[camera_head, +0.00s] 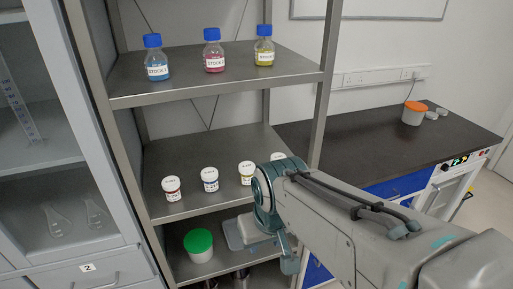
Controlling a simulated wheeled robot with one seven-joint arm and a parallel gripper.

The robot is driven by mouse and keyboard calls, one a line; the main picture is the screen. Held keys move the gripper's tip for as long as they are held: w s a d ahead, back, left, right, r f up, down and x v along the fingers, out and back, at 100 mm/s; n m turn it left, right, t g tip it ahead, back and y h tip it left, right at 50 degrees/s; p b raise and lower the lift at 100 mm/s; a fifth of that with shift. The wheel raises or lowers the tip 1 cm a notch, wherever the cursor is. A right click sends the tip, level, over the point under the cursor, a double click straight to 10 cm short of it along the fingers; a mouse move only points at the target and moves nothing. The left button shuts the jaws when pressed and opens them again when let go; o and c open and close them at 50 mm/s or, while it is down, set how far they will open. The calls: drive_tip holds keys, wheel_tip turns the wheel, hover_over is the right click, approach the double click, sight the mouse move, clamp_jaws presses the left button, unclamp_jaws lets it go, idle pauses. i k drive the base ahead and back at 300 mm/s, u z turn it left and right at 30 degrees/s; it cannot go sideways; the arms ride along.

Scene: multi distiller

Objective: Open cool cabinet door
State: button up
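At the right, under the dark bench, is a white cabinet (448,190) with a lit control panel (457,161) along its top; it may be the cool cabinet. Its front looks closed, and my arm hides its lower part. My arm reaches in from the lower right, and my gripper (262,245) is in front of the metal shelf rack, left of the white cabinet and well apart from it. Its fingertips are partly hidden, so I cannot tell whether it is open or shut. I see nothing clearly held in it.
The metal rack (215,92) holds three blue-capped bottles (213,58), several small white-lidded jars (210,180) and a green-lidded tub (199,246). A glass-fronted cabinet (65,150) stands at the left. An orange-lidded tub (413,114) stands on the bench (370,140), near blue drawers (398,187).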

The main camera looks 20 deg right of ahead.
sight(444, 191)
drive_tip(key=z, duration=2.9)
drive_tip(key=i, duration=2.1)
drive_tip(key=u, duration=0.65)
